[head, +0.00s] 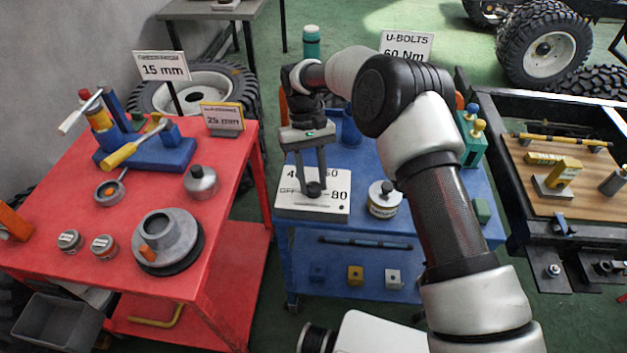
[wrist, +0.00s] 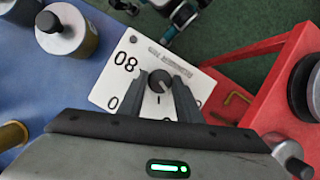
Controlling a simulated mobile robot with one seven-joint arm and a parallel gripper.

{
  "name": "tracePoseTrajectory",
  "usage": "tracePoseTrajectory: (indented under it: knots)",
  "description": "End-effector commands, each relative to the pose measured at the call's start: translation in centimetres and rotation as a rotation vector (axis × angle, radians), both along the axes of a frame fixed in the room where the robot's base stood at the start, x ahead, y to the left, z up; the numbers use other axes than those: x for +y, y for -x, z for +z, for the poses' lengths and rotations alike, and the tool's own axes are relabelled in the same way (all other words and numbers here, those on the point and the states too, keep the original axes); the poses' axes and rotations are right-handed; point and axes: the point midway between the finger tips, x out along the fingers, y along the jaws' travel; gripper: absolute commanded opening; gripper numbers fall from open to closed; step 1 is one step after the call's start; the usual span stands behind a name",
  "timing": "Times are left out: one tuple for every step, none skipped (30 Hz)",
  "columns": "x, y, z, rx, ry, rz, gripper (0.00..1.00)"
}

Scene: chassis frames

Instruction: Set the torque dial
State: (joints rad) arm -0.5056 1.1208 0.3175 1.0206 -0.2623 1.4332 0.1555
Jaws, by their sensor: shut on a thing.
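The torque dial is a dark round knob (wrist: 160,81) on a white plate (head: 333,206) at the front left of the blue cart. My gripper (head: 314,188) reaches down from above, with its two fingers closed on the knob's sides; it also shows in the wrist view (wrist: 161,84). The number 80 is readable right of the knob in the head view. The 40 and 60 behind it are partly covered by my fingers. A light line shows on the knob in the wrist view, but I cannot tell which mark it points at. A sign (head: 406,46) behind reads "U-BOLTS 60 Nm".
A lidded jar (head: 384,204) stands just right of the plate. The blue cart's (head: 428,216) back is partly hidden by my arm. A red cart (head: 85,265) with a blue fixture (head: 148,153) stands left, across a narrow gap. A wooden-topped bench (head: 525,190) stands right.

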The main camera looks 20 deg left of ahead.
Motion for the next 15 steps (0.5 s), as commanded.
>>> tracePoseTrajectory:
  knots:
    - [0.18, -0.01, -0.07, -0.004, -0.001, 0.044, 0.09]
    - [0.19, 0.0, -0.06, -0.004, -0.001, 0.07, 0.09]
    - [0.18, 0.0, -0.06, -0.005, -0.001, 0.103, 0.09]
    - [0.18, 0.0, -0.06, -0.004, -0.001, 0.125, 0.09]
    - [0.19, 0.02, -0.05, -0.004, -0.001, 0.149, 0.09]
    - [0.21, 0.05, -0.06, -0.004, -0.002, 0.178, 0.09]
    - [0.21, 0.06, -0.05, -0.004, -0.002, 0.199, 0.09]
    - [0.21, 0.06, -0.05, -0.004, -0.001, 0.219, 0.09]
    - [0.21, 0.06, -0.05, -0.005, 0.0, 0.242, 0.09]
    - [0.21, 0.07, -0.05, -0.004, -0.001, 0.26, 0.09]
    - [0.21, 0.08, -0.06, -0.004, -0.001, 0.276, 0.09]
    - [0.23, 0.11, -0.06, -0.004, -0.002, 0.296, 0.09]
    - [0.25, 0.13, -0.07, -0.003, -0.001, 0.31, 0.09]
    - [0.25, 0.15, -0.08, -0.003, -0.001, 0.322, 0.09]
    - [0.27, 0.16, -0.09, -0.003, -0.001, 0.338, 0.09]
